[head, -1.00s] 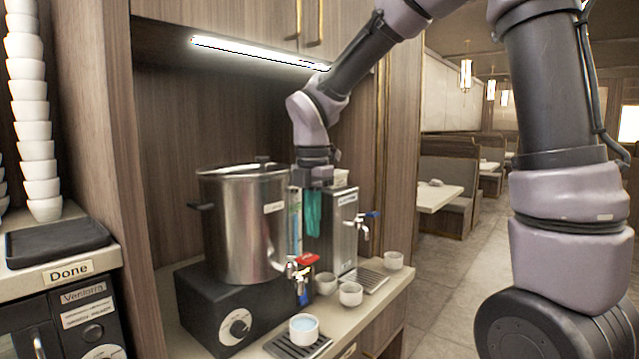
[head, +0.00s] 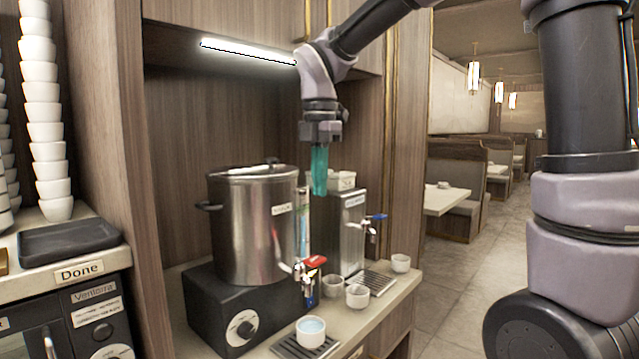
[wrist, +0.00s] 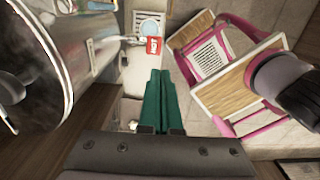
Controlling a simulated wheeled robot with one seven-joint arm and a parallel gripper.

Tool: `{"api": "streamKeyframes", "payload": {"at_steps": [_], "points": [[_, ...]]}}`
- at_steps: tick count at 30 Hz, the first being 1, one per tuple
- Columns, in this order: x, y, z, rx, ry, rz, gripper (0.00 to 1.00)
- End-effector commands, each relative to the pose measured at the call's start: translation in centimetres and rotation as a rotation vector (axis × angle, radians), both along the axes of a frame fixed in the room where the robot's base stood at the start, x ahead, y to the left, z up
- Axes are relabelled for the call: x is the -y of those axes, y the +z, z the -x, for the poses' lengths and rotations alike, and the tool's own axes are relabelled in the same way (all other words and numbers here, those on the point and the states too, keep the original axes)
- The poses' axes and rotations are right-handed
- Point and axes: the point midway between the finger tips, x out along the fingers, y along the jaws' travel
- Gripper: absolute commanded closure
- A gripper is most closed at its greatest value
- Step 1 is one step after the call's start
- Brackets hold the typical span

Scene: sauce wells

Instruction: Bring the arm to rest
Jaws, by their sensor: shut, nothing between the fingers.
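My gripper (head: 319,170) hangs fingers down in the head view, above the counter between the steel pot and the steel dispenser. Its green fingers are shut with nothing between them. They also show closed together in the wrist view (wrist: 161,90). My arm reaches in from the upper right. The fingers look clear of the pot and dispenser in the picture, though the exact gap in depth is hard to tell.
A large steel pot (head: 250,230) with a red-handled tap (head: 315,262) stands on a black heater (head: 235,318). A steel dispenser (head: 345,235) with a blue-handled tap is beside it. A cup (head: 311,331) with pale liquid sits on a drip tray. Several white cups stand nearby.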

Motion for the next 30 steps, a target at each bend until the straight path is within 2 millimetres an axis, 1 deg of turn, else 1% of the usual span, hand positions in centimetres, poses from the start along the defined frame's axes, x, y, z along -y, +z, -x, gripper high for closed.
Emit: {"api": "streamKeyframes", "payload": {"at_steps": [2,4,5,7,8,11,12,14,15,17,18,21,24,25,27,30], "points": [[0.2,0.1,0.0,0.003,-0.015,-0.001,1.0],[0.8,0.3,0.1,0.014,-0.075,-0.008,1.0],[1.3,0.5,0.3,0.023,-0.121,-0.016,1.0],[2.8,1.0,0.6,0.05,-0.275,-0.038,1.0],[3.6,1.3,0.8,0.063,-0.36,-0.053,1.0],[6.8,2.2,1.8,0.109,-0.696,-0.121,1.0],[8.0,2.4,2.3,0.123,-0.841,-0.156,1.0],[9.8,2.8,3.1,0.139,-1.056,-0.214,1.0],[11.0,2.9,3.6,0.146,-1.2,-0.255,1.0],[12.6,3.1,4.5,0.149,-1.414,-0.325,1.0],[13.7,3.2,5.1,0.148,-1.554,-0.376,1.0],[16.1,3.3,6.6,0.123,-1.893,-0.514,1.0],[17.9,3.1,8.0,0.074,-2.183,-0.651,1.0],[18.4,3.0,8.3,0.057,-2.255,-0.688,1.0],[19.2,2.9,9.0,0.016,-2.395,-0.764,1.0],[19.9,2.7,9.6,-0.033,-2.525,-0.838,1.0]]}}
